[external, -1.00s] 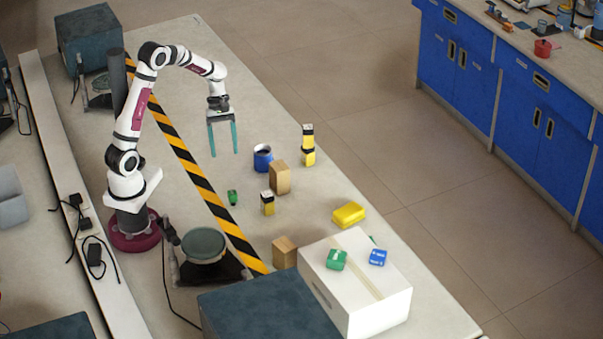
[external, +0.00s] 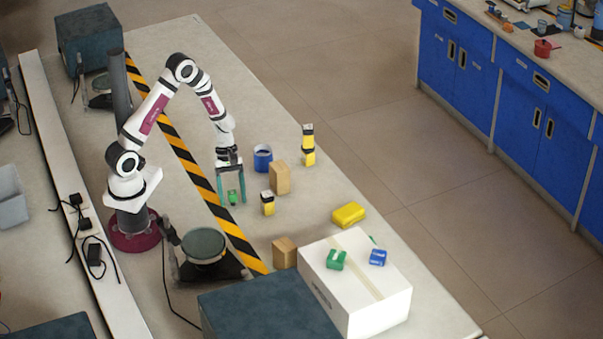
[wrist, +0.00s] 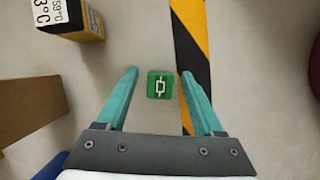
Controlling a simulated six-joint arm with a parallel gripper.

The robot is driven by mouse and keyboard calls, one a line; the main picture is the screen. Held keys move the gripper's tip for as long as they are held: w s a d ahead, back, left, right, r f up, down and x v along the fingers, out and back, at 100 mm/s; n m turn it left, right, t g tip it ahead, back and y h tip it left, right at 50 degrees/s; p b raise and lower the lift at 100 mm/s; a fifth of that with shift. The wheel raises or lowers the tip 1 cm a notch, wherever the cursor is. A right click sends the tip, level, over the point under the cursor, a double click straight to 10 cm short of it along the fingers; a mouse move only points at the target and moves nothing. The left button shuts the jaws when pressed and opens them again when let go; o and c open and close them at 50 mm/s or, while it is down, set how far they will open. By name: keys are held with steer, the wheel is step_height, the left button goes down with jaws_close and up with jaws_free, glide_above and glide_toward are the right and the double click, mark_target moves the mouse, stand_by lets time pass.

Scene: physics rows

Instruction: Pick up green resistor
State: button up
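The green resistor (external: 233,197) is a small green block on the table, left of a small yellow-and-black block. In the wrist view its top (wrist: 160,85) shows a white resistor symbol. My gripper (external: 232,204) is open and points down, with its two teal fingers on either side of the green block. In the wrist view the block sits between the fingers (wrist: 160,73) with a visible gap on each side. I cannot tell how far above the table the fingertips are.
A yellow-and-black block (external: 267,203), a wooden block (external: 280,178) and a blue cup (external: 262,158) stand to the right. Striped tape (external: 203,190) runs along the left. Another green block (external: 336,260) and a blue block (external: 377,257) lie on a white box (external: 390,303).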

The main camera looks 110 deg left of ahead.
jaws_close()
